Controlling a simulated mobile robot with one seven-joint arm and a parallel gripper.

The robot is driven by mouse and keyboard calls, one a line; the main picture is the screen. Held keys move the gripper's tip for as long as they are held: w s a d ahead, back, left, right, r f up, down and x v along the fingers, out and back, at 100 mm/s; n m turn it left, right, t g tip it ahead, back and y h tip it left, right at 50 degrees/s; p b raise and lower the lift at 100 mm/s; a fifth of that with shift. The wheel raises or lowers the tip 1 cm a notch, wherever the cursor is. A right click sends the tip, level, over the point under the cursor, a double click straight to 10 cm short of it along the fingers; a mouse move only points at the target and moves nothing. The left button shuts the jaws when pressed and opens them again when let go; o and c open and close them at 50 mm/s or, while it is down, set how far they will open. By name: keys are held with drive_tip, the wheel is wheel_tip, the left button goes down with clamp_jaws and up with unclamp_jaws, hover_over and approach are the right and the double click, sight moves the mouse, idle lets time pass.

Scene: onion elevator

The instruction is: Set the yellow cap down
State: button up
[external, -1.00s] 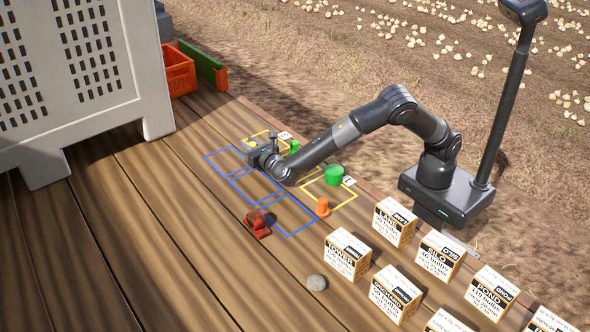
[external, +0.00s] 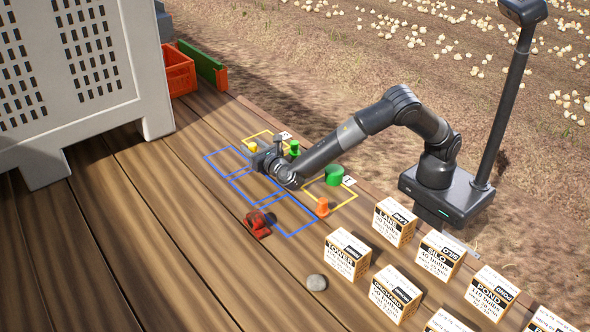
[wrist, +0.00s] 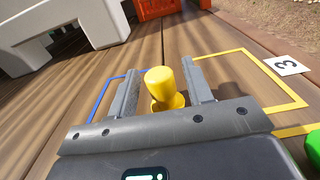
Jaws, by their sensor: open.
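The yellow cap (wrist: 165,85), a rounded peg with a wider foot, stands upright on the wooden boards. In the wrist view it is between the fingers of my gripper (wrist: 158,70), with gaps at both sides. My gripper is open and low over the deck. In the external view, the yellow cap (external: 250,148) shows just beyond my gripper (external: 257,156), partly hidden. It stands between the blue outlines (external: 228,158) and a yellow outline (external: 262,134); its exact place relative to their lines is unclear.
A small green piece (external: 294,148), a green cylinder (external: 334,176) and an orange piece (external: 322,207) stand to the right. A red object (external: 257,223) and a stone (external: 316,283) lie nearer. Several labelled boxes (external: 347,254) are at lower right. A pale bin (external: 90,80) is at left.

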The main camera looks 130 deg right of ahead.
sight(255, 147)
drive_tip(key=a, duration=0.5)
idle(0.4)
drive_tip(key=shift+s+a+r, duration=0.1)
drive_tip(key=shift+r, duration=0.2)
drive_tip(key=s+a+r+m+y, duration=0.3)
drive_tip(key=s+a+m+y, duration=0.1)
drive_tip(key=s, duration=0.3)
drive_tip(key=s+a+r+m+y, duration=0.4)
drive_tip(key=s, duration=0.3)
drive_tip(key=s+a+f+m+t+y, duration=0.1)
drive_tip(key=s+a+m+t+y, duration=0.4)
drive_tip(key=s+a, duration=1.7)
drive_tip(key=s+m+y, duration=0.2)
drive_tip(key=m+y, duration=0.3)
drive_tip(key=shift+s+a+t, duration=0.15)
drive_tip(key=shift+t, duration=0.15)
